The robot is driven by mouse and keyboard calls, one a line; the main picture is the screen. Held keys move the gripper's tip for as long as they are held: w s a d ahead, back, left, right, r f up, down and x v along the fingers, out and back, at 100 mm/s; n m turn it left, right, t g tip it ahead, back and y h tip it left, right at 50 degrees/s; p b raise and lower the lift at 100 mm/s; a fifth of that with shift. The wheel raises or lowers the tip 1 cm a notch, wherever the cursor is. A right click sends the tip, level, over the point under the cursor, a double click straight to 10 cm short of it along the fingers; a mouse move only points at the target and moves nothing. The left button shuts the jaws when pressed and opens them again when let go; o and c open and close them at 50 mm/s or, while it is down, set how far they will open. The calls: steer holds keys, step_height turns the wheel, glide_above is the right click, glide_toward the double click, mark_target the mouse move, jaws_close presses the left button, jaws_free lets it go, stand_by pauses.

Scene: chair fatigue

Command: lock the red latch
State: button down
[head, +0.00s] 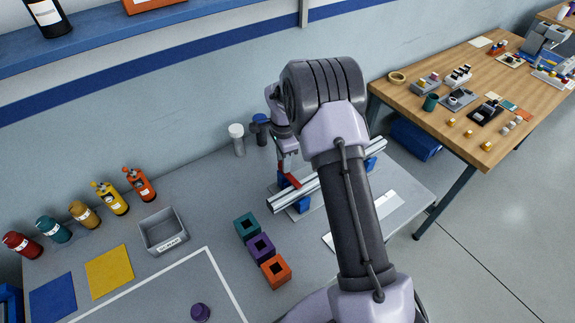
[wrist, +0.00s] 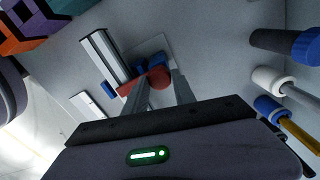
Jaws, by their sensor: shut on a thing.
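The red latch (head: 290,182) is on a silver rail (head: 318,181) held by blue blocks on the grey table. In the wrist view the red latch (wrist: 156,78) shows between my fingertips, at the end of the rail (wrist: 104,58). My gripper (head: 286,170) is at the rail's left part, pointing down, and is shut on the red latch; it also shows in the wrist view (wrist: 160,84). My arm hides part of the rail in the head view.
Teal, purple and orange blocks (head: 261,247) stand left of the rail. A grey bin (head: 163,231) and several bottles (head: 112,198) are farther left. A white-capped cylinder (head: 237,138) stands behind. A wooden table (head: 455,80) is at the right.

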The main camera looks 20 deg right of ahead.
steer(key=shift+m, duration=0.4)
steer(key=shift+f, duration=0.1)
steer(key=c, duration=1)
jaws_free()
steer(key=shift+c, duration=0.2)
step_height(320, 180, up, 18)
steer(key=p, duration=0.3)
steer(key=shift+f, duration=0.25)
